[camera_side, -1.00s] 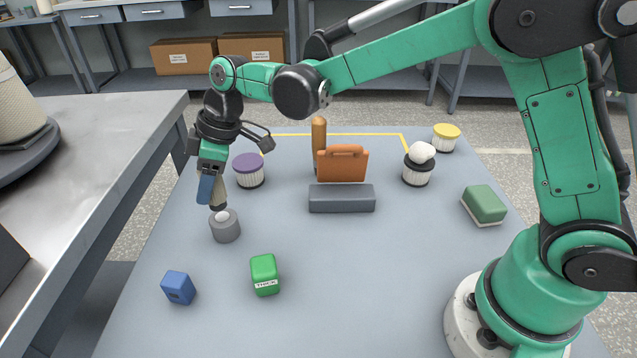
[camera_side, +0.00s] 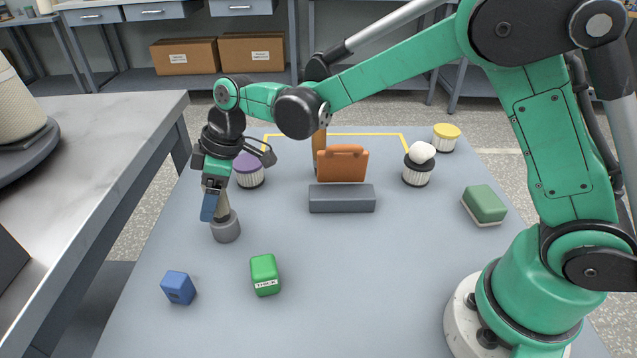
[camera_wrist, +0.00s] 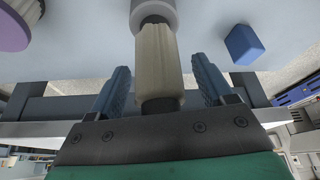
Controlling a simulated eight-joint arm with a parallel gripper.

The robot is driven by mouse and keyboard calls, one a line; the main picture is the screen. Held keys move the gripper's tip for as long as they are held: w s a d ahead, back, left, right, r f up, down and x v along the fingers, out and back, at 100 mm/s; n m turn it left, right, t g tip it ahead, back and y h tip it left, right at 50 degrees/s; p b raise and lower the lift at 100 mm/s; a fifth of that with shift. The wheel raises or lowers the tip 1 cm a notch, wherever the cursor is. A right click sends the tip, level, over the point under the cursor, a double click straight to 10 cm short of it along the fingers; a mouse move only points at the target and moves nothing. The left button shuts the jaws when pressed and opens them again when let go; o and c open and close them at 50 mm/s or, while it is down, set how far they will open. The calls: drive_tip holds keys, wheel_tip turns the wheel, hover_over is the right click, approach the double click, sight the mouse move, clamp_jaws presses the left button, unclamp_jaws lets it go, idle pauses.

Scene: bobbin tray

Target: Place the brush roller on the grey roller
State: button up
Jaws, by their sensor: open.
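The brush roller (camera_side: 223,206), a cream ribbed cylinder with dark ends, stands roughly upright, its lower end at the top of the grey roller (camera_side: 226,229). In the wrist view the brush roller (camera_wrist: 158,62) lies in line with the grey roller (camera_wrist: 151,14) and appears to meet it. My gripper (camera_wrist: 160,82) is open, with one blue finger on each side of the brush roller and a gap on both sides. In the side view my gripper (camera_side: 216,200) is low over the grey roller, and its near finger hides part of the brush roller.
A blue block (camera_side: 178,288) and a green block (camera_side: 264,274) lie in front. A purple-capped ribbed cylinder (camera_side: 249,172) stands close behind my gripper. A grey bar (camera_side: 342,198) and an orange case (camera_side: 342,163) are to the right.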

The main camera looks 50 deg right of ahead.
drive_tip(key=v, duration=1.1)
drive_tip(key=s+d+f+m+t+h, duration=0.3)
drive_tip(key=s+d+m+t, duration=0.1)
drive_tip(key=s+d+m, duration=0.7)
drive_tip(key=shift+s+d+t+h, duration=0.3)
drive_tip(key=shift+s+d+h, duration=0.1)
drive_tip(key=shift+s, duration=0.6)
